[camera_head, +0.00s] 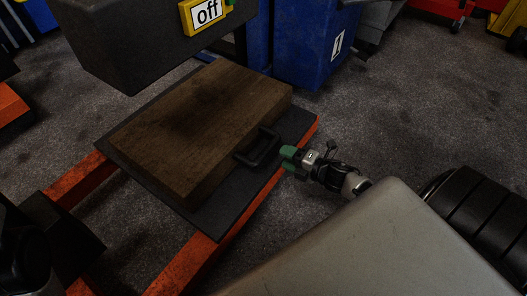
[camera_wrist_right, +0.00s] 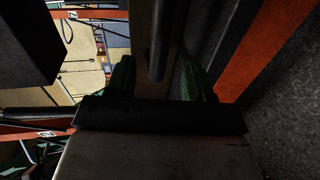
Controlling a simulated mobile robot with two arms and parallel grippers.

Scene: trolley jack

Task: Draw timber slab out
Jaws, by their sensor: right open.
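The brown timber slab (camera_head: 195,125) lies flat on a dark plate (camera_head: 228,210) on the orange jack frame. A black handle (camera_head: 262,150) sticks out of the slab's right side. My right gripper (camera_head: 287,158) has green fingers and is just right of the handle, pointing at it. In the right wrist view the open fingers (camera_wrist_right: 157,78) stand on either side of a dark bar, which looks like the handle (camera_wrist_right: 158,45). Contact with it cannot be told. My left gripper is not in view.
A dark block with a yellow "off" sign (camera_head: 206,12) hangs over the slab's far left part. A blue bin (camera_head: 315,45) stands behind the slab. Orange rails (camera_head: 190,268) run beneath the plate. Grey floor (camera_head: 420,110) is open to the right.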

